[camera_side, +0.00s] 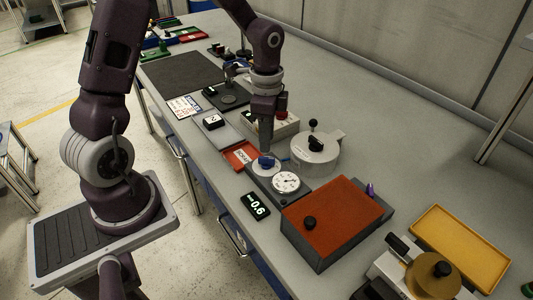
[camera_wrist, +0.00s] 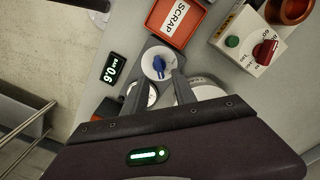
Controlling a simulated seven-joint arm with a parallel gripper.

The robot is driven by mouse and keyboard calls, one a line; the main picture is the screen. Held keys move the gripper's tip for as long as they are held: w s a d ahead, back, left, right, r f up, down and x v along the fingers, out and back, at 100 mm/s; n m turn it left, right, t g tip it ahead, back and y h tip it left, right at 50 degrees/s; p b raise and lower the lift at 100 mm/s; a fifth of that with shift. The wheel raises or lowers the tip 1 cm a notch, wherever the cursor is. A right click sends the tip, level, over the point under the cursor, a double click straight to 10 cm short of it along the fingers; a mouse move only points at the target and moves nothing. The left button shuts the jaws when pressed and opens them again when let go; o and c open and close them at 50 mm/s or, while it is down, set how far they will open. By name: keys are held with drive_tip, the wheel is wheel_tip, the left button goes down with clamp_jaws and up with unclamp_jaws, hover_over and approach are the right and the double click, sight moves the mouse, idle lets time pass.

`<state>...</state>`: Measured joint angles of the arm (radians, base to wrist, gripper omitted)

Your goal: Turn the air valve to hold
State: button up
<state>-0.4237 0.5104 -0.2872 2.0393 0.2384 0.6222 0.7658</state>
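The air valve is a blue knob (camera_side: 267,160) on a round white dial, and it also shows in the wrist view (camera_wrist: 158,66). The dial's marks are too small to read, so I cannot tell which position the knob points to. My gripper (camera_side: 266,148) points down close over the knob. In the wrist view my gripper (camera_wrist: 155,88) has its two fingers apart with nothing between the tips. The knob lies just beyond the tips; I cannot tell whether they touch it. A white pressure gauge (camera_side: 286,182) sits beside the valve, partly hidden by a finger in the wrist view.
A red SCRAP tray (camera_wrist: 178,18) lies beside the valve. A round grey-white pot (camera_side: 316,152) with black knobs stands close on the right. A red-topped box (camera_side: 333,222) is in front. A control box (camera_wrist: 248,40) has green and red knobs.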

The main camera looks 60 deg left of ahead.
sight(267, 158)
wheel_tip(267, 158, down, 6)
drive_tip(key=shift+r, duration=0.1)
clamp_jaws()
